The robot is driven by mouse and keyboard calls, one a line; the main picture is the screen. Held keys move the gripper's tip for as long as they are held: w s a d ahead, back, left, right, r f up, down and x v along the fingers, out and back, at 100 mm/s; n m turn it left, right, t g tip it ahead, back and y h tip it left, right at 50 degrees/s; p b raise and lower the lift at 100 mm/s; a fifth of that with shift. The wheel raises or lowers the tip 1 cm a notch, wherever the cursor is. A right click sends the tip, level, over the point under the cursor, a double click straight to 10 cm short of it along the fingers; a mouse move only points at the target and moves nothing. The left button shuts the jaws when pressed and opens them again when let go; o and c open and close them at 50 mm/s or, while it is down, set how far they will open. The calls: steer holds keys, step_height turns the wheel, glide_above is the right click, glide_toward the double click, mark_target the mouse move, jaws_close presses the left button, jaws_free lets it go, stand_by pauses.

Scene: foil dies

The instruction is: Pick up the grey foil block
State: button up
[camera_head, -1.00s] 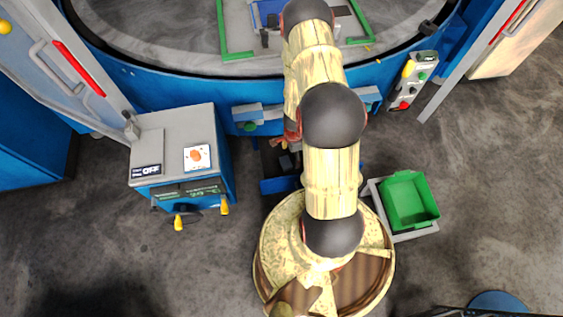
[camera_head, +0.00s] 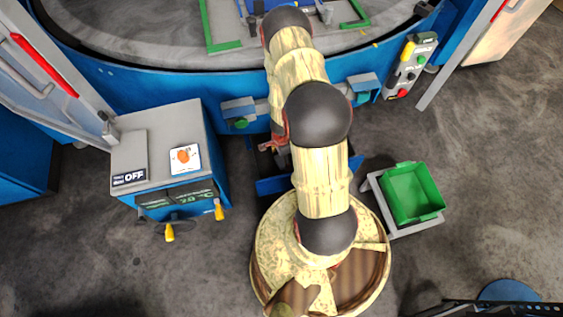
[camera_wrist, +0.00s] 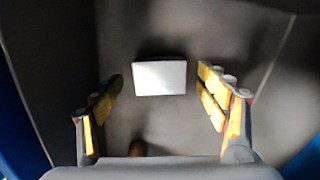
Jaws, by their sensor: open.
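The grey foil block (camera_wrist: 160,78) shows as a small, pale, flat-topped rectangle in the wrist view. It lies on a dark grey surface, with a dark shadow along its far edge. My gripper (camera_wrist: 161,92) is open, with one yellow-padded finger on each side of the block. There is a clear gap between the block and each finger, and nothing is held. I cannot tell the height of the fingers above the surface. In the head view my arm hides most of the gripper, and I cannot make out the block there.
In the head view a blue round machine (camera_head: 160,85) fills the back. A grey-topped control cabinet (camera_head: 150,150) stands left, with a green bin (camera_head: 412,193) on a pale stand at right. A blue-edged bracket (camera_head: 278,186) sits under my arm. Floor at right is open.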

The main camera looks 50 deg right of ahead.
step_height(320, 180, down, 2)
steer(key=shift+f+b, duration=0.2)
steer(key=shift+b, duration=0.2)
steer(key=shift+r, duration=0.1)
steer(key=shift+c, duration=0.2)
steer(key=c, duration=0.8)
steer(key=shift+c, duration=0.5)
